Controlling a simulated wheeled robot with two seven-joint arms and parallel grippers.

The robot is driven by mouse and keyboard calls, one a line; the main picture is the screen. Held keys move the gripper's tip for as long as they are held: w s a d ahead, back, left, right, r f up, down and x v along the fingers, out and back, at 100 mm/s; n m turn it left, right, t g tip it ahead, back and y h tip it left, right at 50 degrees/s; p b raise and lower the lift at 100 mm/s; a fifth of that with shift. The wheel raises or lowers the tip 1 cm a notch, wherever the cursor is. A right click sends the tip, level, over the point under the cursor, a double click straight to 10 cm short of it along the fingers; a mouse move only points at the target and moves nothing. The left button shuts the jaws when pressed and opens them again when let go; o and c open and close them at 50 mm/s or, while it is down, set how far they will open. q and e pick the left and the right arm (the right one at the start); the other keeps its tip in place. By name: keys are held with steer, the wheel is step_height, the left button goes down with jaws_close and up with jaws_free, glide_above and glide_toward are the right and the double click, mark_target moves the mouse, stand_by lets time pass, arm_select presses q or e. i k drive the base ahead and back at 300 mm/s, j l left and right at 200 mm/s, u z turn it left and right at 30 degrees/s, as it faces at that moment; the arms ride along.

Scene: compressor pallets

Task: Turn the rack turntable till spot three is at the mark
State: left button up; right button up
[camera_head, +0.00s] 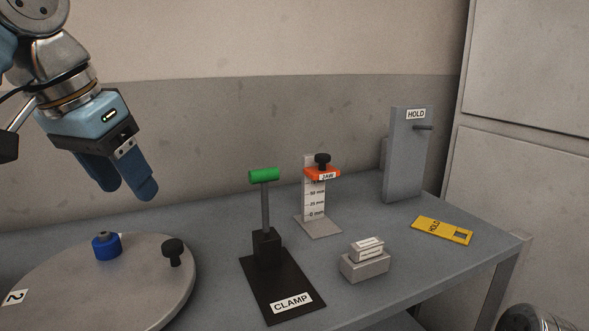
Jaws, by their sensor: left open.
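The rack turntable is a round grey disc (130,285) at the lower left of the table, cut off by the picture's edges. A black knob (173,250) stands near its right rim and a blue round piece (106,245) near its far rim. A white label with a sideways "2" (16,297) is at its left edge. No label for spot three and no mark show. My left gripper (129,192) is open and empty, pointing down above the far side of the disc, clear of the knob and blue piece. My right gripper is out of view.
A black clamp stand (283,292) with a green handle (264,175) stands right of the disc. Behind it is a scale post with an orange jaw (322,173). Further right are a small grey block (364,266), a yellow tag (442,230) and a grey HOLD panel (404,160).

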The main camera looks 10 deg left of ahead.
mark_target(144, 288)
steer(key=k, duration=1.5)
